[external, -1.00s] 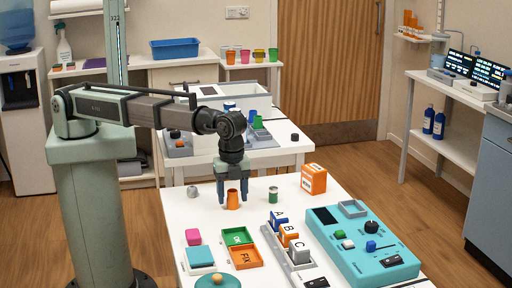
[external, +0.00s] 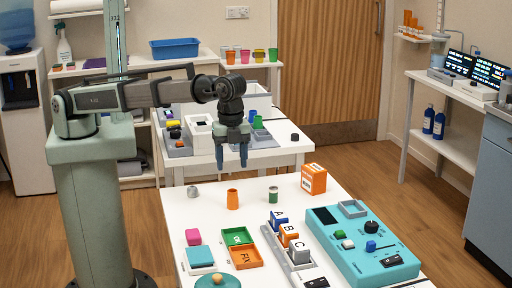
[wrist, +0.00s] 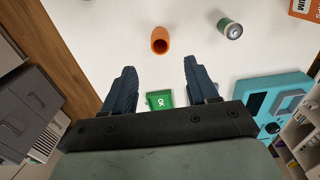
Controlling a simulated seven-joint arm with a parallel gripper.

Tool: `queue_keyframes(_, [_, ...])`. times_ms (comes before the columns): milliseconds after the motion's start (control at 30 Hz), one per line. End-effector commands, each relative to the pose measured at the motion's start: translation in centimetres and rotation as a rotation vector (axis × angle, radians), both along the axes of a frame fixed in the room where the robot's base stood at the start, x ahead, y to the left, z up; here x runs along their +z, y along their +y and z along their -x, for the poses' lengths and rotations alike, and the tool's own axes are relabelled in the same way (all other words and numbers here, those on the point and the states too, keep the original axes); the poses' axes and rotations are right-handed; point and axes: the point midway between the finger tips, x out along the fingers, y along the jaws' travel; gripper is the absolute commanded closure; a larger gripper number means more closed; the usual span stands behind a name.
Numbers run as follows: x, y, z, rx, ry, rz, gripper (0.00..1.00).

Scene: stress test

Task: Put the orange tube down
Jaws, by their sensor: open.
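The orange tube (external: 233,199) stands upright on the white table, with its open top showing in the wrist view (wrist: 159,41). My gripper (external: 232,166) is open and empty above the table, apart from the tube and higher than it. In the wrist view, the gripper fingers (wrist: 158,66) are spread wide with nothing between them, and the tube lies beyond their tips.
A green can (external: 272,194) stands right of the tube, and a small grey piece (external: 193,191) left. An orange box (external: 314,179) is at the far right edge. Green (external: 238,236) and orange (external: 244,257) trays lie in front, beside a teal console (external: 357,246).

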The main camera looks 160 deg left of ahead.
Motion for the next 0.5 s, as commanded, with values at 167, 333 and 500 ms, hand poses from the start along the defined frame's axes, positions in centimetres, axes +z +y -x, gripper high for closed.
queue_keyframes(167, [1.5,0.0,0.0,0.0,-0.001,-0.001,0.42])
queue_keyframes(333, [1.9,0.0,0.0,0.0,0.0,0.0,0.42])
queue_keyframes(500, [1.9,0.0,0.0,0.0,0.0,0.0,0.42])
